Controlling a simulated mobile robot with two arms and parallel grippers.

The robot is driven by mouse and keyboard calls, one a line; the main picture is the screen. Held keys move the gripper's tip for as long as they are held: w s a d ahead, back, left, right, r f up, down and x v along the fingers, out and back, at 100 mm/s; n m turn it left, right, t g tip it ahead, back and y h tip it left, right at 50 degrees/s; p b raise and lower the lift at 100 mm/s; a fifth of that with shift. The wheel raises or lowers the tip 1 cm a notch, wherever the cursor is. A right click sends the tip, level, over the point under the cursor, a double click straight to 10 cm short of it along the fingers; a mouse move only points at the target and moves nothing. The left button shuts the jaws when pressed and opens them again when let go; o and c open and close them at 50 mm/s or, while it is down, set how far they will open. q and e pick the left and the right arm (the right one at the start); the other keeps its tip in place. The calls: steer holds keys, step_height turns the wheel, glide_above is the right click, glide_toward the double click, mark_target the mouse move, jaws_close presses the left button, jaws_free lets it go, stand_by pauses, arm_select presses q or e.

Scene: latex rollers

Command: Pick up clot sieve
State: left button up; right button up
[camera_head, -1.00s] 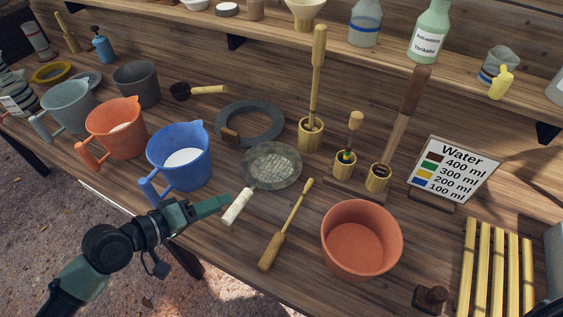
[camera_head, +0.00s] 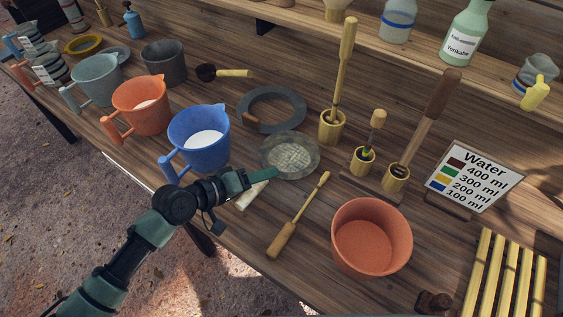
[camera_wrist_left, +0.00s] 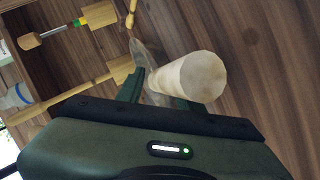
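The clot sieve (camera_head: 290,153) lies on the wooden bench, a round mesh disc with a pale handle that points to the front left. My left gripper (camera_head: 262,176) is over the handle and hides part of it in the head view. In the left wrist view the pale handle (camera_wrist_left: 190,76) stands out large with its end towards the camera, close to the fingers of my left gripper (camera_wrist_left: 165,90). These fingers are apart, and I cannot tell whether they touch the handle. My right gripper is not in view.
Left of the sieve stands a blue jug (camera_head: 200,140); behind it lies a dark ring (camera_head: 272,97). Wooden cups with upright tools (camera_head: 332,128) stand behind right.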

arm_select(q)
jaws_close()
steer(key=shift+r, duration=0.15)
